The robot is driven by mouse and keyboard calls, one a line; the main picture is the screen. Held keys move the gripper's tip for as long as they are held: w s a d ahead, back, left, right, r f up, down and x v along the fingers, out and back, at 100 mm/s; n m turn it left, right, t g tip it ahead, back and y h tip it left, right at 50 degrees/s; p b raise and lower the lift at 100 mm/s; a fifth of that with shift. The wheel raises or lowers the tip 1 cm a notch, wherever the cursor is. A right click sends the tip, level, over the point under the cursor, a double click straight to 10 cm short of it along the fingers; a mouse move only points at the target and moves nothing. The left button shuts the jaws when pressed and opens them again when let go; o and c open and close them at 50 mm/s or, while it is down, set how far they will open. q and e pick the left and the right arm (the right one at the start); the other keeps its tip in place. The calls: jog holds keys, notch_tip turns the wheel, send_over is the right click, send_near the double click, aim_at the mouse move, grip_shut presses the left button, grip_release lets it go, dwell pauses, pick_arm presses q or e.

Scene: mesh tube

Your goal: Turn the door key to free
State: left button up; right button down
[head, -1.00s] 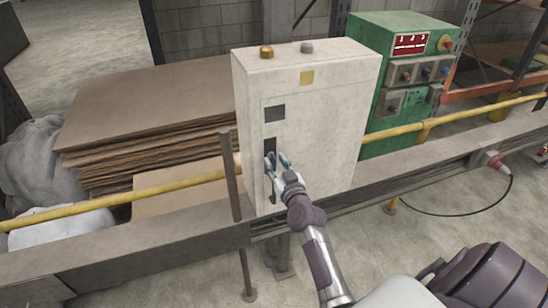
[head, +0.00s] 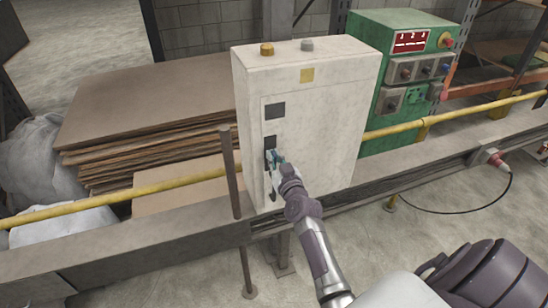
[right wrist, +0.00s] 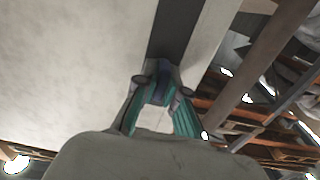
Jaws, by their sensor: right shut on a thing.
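A white cabinet (head: 325,125) stands upright with a framed door panel on its front. My right gripper (head: 272,158) is at the dark strip on the left part of this door. In the right wrist view its teal fingers (right wrist: 159,100) are shut on a small dark bluish piece, which appears to be the door key (right wrist: 161,86), in front of a dark strip (right wrist: 176,32). The gripper hides most of the key in the head view, so its exact angle cannot be told. My left gripper is not in view.
A brown post (head: 230,175) stands just left of the cabinet. A yellow rail (head: 180,182) runs along the grey beam (head: 130,248). A green control box (head: 395,75) stands to the right, stacked brown sheets (head: 150,105) to the left.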

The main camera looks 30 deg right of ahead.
jog(key=m, duration=0.4)
jog(key=shift+d+m+p, duration=0.1)
jog(key=shift+m+p, duration=0.2)
jog(key=m, duration=0.4)
jog(key=shift+m, duration=0.3)
jog(key=m, duration=0.4)
jog(key=shift+d+f+m, duration=0.1)
jog(key=shift+m, duration=2.2)
jog(key=shift+f, duration=0.1)
jog(key=c, duration=1.2)
grip_release()
jog(key=shift+c, duration=0.2)
